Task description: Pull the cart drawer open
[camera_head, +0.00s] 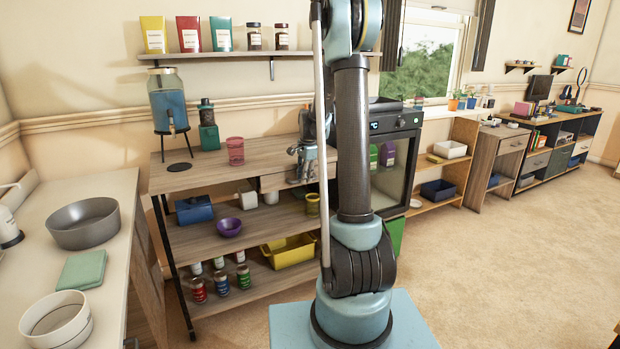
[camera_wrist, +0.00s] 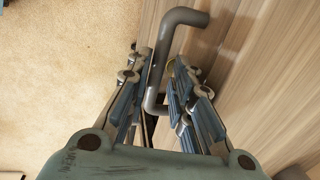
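The wooden cart (camera_head: 215,175) stands against the wall in the head view, with a shallow drawer (camera_head: 272,183) under its top at the right. My gripper (camera_head: 304,160) is at the drawer front, partly hidden by my arm. In the wrist view, a grey bent metal handle (camera_wrist: 157,80) stands out from a wood-grain front (camera_wrist: 255,85). My gripper (camera_wrist: 161,70) has one finger on each side of the handle's bar. A small gap shows on the right side of the bar, so the fingers look open around it. Contact on the left side is unclear.
A drink dispenser (camera_head: 168,100) and a pink cup (camera_head: 235,151) stand on the cart top. The lower shelves hold a purple bowl (camera_head: 229,227), a yellow bin (camera_head: 288,251) and several jars. A black oven (camera_head: 393,155) stands right of the cart. The carpet (camera_head: 500,270) at right is clear.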

